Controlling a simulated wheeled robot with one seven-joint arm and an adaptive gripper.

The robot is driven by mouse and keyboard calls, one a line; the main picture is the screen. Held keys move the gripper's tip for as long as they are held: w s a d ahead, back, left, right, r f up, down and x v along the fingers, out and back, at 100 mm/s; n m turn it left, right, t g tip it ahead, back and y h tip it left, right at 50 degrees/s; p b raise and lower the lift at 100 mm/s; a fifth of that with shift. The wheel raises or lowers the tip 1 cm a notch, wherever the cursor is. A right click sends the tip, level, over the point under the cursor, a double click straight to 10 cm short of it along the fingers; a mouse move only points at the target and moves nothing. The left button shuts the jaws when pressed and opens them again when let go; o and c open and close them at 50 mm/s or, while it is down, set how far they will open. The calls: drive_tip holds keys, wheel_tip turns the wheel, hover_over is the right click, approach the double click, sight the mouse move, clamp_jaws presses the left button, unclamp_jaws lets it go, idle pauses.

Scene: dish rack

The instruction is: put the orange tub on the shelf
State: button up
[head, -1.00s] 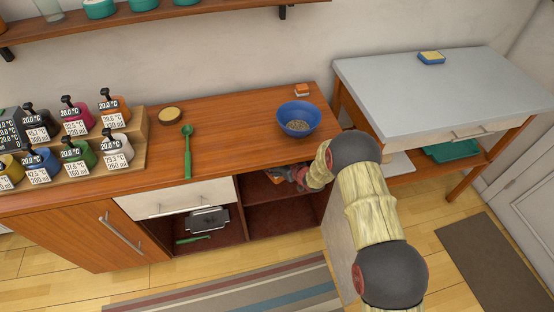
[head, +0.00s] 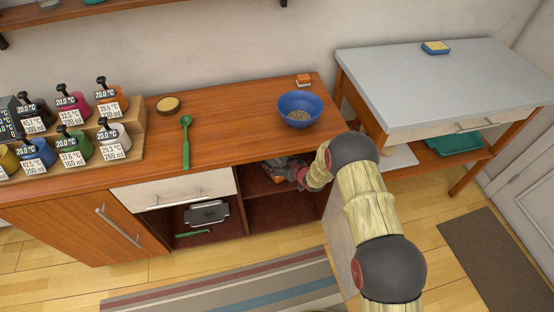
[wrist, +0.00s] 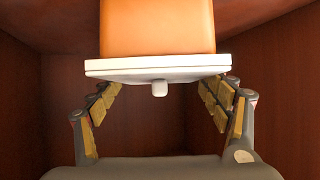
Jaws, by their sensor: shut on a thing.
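The orange tub (wrist: 158,27) fills the top middle of the wrist view, with its white lid (wrist: 158,66) and a small tab toward my palm. My gripper (wrist: 160,100) has a finger on each side of the lid and is shut on the tub. In the head view my gripper (head: 285,170) is inside the open upper compartment of the cabinet, under the counter. The tub cannot be made out clearly there. The cabinet shelf (head: 262,188) shows just below my gripper. Whether the tub touches the shelf cannot be told.
Reddish-brown compartment walls (wrist: 278,90) are close on both sides and above. The counter (head: 235,130) above holds a blue bowl (head: 299,109), a green spoon (head: 186,142) and a small orange-and-white item (head: 303,80). A grey-topped table (head: 430,85) stands at right.

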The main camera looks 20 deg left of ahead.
idle(0.4)
drive_tip(key=shift+f, duration=0.65)
drive_tip(key=shift+f, duration=0.25)
drive_tip(key=o, duration=1.8)
drive_tip(key=v, duration=1.2)
drive_tip(key=shift+f, duration=0.1)
